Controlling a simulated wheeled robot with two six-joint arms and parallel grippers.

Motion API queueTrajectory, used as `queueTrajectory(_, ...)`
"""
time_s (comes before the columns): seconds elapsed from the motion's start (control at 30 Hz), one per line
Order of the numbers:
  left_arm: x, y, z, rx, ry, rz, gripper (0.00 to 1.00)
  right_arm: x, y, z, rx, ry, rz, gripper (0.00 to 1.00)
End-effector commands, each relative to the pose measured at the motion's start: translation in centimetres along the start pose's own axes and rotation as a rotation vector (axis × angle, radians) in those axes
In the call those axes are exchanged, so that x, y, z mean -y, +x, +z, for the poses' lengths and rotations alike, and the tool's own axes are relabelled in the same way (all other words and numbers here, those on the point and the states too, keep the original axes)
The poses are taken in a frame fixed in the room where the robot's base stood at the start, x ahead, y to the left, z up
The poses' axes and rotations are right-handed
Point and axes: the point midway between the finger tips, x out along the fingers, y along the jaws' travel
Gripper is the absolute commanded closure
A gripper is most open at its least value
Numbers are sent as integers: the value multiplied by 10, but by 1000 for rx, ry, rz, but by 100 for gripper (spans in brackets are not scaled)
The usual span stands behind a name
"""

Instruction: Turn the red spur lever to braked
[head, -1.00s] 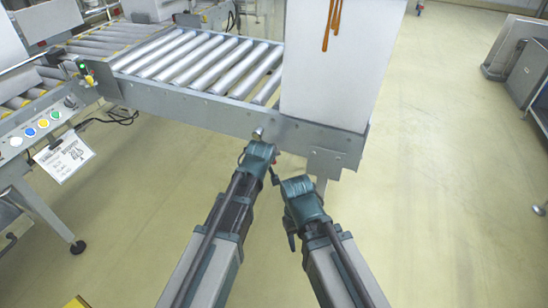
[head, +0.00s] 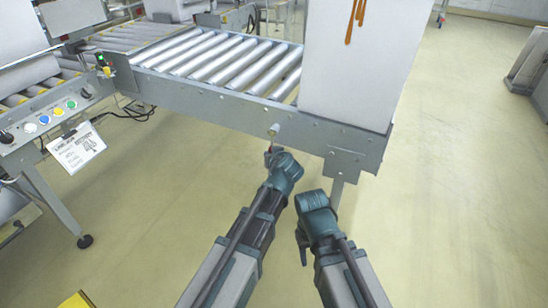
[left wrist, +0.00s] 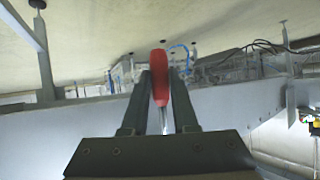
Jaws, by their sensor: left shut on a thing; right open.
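The red spur lever (left wrist: 160,78) shows in the left wrist view as a red grip on a metal shaft, between my left fingers (left wrist: 160,95). In the head view only a sliver of red (head: 270,149) shows, just below the round pivot (head: 274,130) on the conveyor's side rail. My left gripper (head: 272,154) is shut on the lever there and hides most of it. The lever appears to hang down from its pivot. My right gripper (head: 302,249) is open, below and right of the lever, away from the rail. Any markings for the lever's positions cannot be made out.
The roller conveyor (head: 190,88) runs behind the side rail. A tall pale box (head: 350,65) stands on its right end, above a support leg (head: 336,190). A button panel (head: 45,122) with a hanging tag (head: 77,147) is at the left.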

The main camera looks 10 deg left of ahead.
Motion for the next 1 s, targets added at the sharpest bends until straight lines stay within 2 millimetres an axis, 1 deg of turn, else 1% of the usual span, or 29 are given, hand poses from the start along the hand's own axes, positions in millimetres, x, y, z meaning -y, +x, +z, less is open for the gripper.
queueTrajectory(0.43,1,0,0,-3,7,-5,100,0,1,0,0,0,0,50)
queueTrajectory(0.47,1,0,0,-3,7,-5,71,0,1,0,0,0,0,50)
queueTrajectory(0.5,1,0,0,-3,7,-5,64,0,1,0,0,0,0,50)
queueTrajectory(0.53,1,0,0,-3,7,-5,60,0,1,0,0,0,0,50)
queueTrajectory(0.83,2,0,0,-4,6,-4,60,0,0,0,0,0,0,50)
queueTrajectory(1.0,8,-7,-4,-4,6,-4,60,-1,-6,0,0,0,0,50)
